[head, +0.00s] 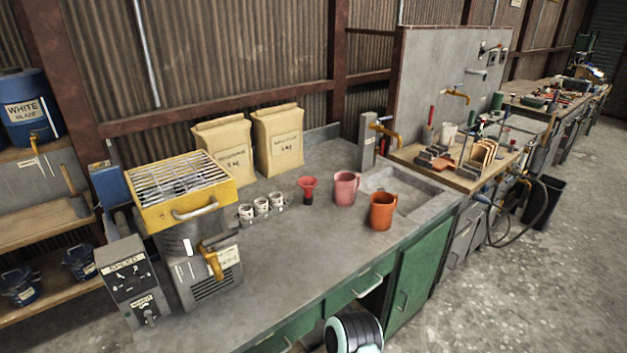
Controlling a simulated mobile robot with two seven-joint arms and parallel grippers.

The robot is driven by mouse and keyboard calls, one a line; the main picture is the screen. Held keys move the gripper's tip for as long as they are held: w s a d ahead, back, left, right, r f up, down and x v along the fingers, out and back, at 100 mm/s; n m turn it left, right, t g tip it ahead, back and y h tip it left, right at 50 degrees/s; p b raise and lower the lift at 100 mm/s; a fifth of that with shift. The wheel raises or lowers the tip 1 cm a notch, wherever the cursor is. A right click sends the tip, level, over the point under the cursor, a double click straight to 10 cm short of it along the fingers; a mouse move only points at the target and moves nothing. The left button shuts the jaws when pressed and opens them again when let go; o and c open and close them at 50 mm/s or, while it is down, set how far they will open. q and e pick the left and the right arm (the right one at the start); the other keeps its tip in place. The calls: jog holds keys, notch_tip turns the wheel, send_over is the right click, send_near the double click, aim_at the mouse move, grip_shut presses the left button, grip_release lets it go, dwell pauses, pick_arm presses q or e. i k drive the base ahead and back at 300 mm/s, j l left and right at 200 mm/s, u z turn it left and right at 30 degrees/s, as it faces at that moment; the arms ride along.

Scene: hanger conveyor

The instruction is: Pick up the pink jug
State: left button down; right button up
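The pink jug (345,189) stands upright on the grey countertop (290,260), near the left edge of the sink. An orange jug (381,211) stands close to it, in front and to the right. A red funnel-shaped piece on a dark base (307,190) stands just left of the pink jug. Neither of my grippers shows in the head view. A rounded black and white part, which looks like a piece of my own arm, shows at the bottom edge, well in front of the jugs.
A yellow-topped machine (180,190) stands at the left of the counter. Several small white cups (262,206) sit in a rack, with two paper sacks (278,140) behind. A sink basin (408,190) and brass tap (383,128) lie right of the jugs. The front counter is clear.

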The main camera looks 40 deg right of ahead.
aim_at(345, 189)
jog(key=z, duration=1.55)
jog(key=l+u, duration=0.1)
jog(key=u, duration=0.4)
jog(key=i+l+u, duration=0.1)
jog(key=u, duration=0.35)
jog(key=l+u, duration=0.15)
jog(key=u, duration=0.35)
jog(key=l+u, duration=0.25)
jog(key=k+l+u, duration=0.15)
jog(key=l+u, duration=0.15)
jog(key=k+l+u, duration=0.1)
jog(key=l+u, duration=0.15)
jog(key=l, duration=0.15)
jog(key=k+l+u, duration=0.15)
jog(key=l, duration=0.2)
jog(key=k+l+u, duration=0.15)
jog(key=l, duration=0.15)
jog(key=k+l+u, duration=0.15)
jog(key=l, duration=0.2)
jog(key=k+l+u, duration=0.1)
jog(key=k+l, duration=0.25)
jog(key=k+l+u, duration=0.1)
jog(key=k+l, duration=0.2)
jog(key=l, duration=0.2)
